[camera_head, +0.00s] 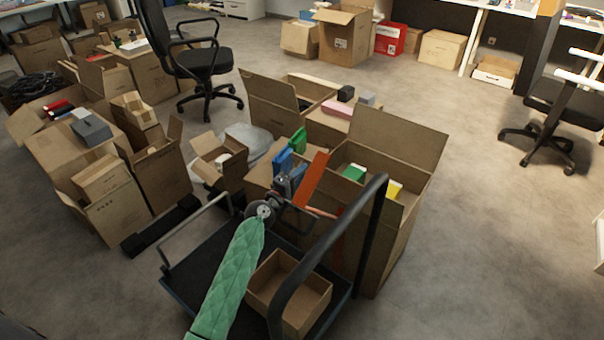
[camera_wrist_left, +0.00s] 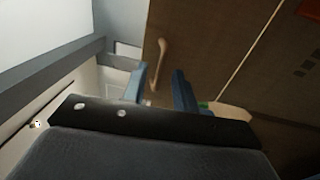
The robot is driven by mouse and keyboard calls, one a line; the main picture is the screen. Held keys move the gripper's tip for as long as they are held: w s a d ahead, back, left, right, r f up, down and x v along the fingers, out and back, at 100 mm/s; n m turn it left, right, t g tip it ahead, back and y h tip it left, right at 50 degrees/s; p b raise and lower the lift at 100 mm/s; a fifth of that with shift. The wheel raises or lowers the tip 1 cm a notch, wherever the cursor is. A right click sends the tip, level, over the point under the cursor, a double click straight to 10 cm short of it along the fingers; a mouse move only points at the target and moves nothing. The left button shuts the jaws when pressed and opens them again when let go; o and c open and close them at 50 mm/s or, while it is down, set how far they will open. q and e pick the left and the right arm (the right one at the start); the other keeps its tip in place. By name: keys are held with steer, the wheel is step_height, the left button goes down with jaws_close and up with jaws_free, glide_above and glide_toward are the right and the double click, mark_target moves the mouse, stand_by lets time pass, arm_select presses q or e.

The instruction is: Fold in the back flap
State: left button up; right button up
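A large open carton (camera_head: 383,250) stands right of centre in the head view. Its back flap (camera_head: 395,140) stands up, leaning slightly outward. Green and yellow items show inside the carton, and an orange-red strip (camera_head: 312,180) rises at its left side. My left gripper (camera_head: 285,185), at the end of a green quilted sleeve, is near the carton's left side, away from the back flap. In the left wrist view, its two blue-grey fingers (camera_wrist_left: 160,90) are apart with nothing clearly between them, before a brown cardboard surface (camera_wrist_left: 215,50). My right gripper is not in view.
A dark cart (camera_head: 215,255) with a black handle (camera_head: 335,240) and a small open box (camera_head: 290,290) stands in front. Several cartons crowd the left and centre. An office chair (camera_head: 195,60) stands behind.

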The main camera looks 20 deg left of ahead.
arm_select(q)
steer(key=shift+w+d, duration=0.15)
steer(key=shift+w, duration=0.15)
steer(key=shift+c, duration=0.4)
jaws_close()
